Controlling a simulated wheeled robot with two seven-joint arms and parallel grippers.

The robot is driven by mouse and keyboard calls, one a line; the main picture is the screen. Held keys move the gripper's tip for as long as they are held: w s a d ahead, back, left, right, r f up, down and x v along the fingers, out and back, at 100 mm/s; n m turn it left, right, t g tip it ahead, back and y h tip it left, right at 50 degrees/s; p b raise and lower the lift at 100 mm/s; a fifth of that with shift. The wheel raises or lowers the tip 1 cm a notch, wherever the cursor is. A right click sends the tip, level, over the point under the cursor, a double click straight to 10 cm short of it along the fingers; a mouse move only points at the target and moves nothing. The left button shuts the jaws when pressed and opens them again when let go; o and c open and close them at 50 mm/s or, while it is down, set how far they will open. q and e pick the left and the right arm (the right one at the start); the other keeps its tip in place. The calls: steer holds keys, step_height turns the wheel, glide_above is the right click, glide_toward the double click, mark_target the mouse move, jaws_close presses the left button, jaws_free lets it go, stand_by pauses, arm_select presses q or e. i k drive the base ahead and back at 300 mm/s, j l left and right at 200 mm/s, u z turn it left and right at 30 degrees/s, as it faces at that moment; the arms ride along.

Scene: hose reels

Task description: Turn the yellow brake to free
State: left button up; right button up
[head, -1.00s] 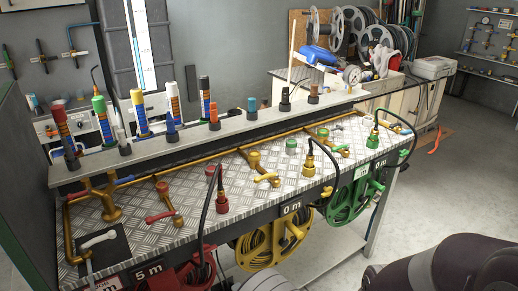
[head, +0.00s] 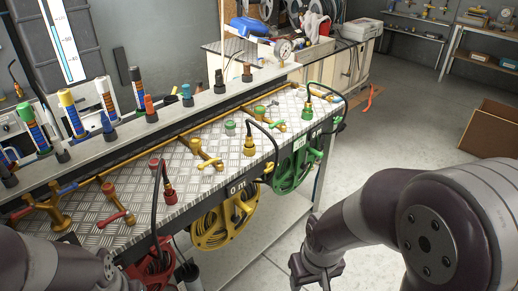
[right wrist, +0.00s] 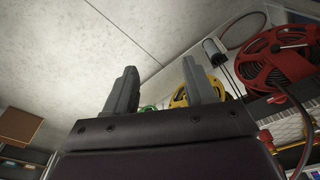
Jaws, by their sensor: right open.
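The yellow reel (head: 225,222) hangs under the front edge of the bench. Above it on the bench top are a yellow lever (head: 212,163) on a brass fitting, a small green-topped knob (head: 230,128) and a yellow hose connector (head: 250,145). I cannot tell which part is the yellow brake, nor its setting. My right gripper (head: 318,275) is low in front of the bench, apart from it and right of the yellow reel. The right wrist view shows its fingers (right wrist: 160,88) apart and empty, with part of the yellow reel (right wrist: 181,98) behind. My left gripper is out of view.
A red reel (head: 152,265) and a green reel (head: 292,172) hang either side of the yellow one. A black hose (head: 275,147) arches up beside the yellow connector. Marker-like tubes stand on the back ledge (head: 165,118).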

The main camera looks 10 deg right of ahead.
mark_target(270, 166)
steer(key=i+l+z, duration=0.1)
steer(key=l, duration=0.3)
steer(key=i+l+z, duration=0.1)
steer(key=l, duration=0.35)
steer(key=i+l+z, duration=0.1)
steer(key=i+l, duration=0.15)
steer(key=i+l+z, duration=0.1)
steer(key=l, duration=0.4)
steer(key=i+l+z, duration=0.1)
steer(key=i+l, duration=0.15)
steer(key=l, duration=0.1)
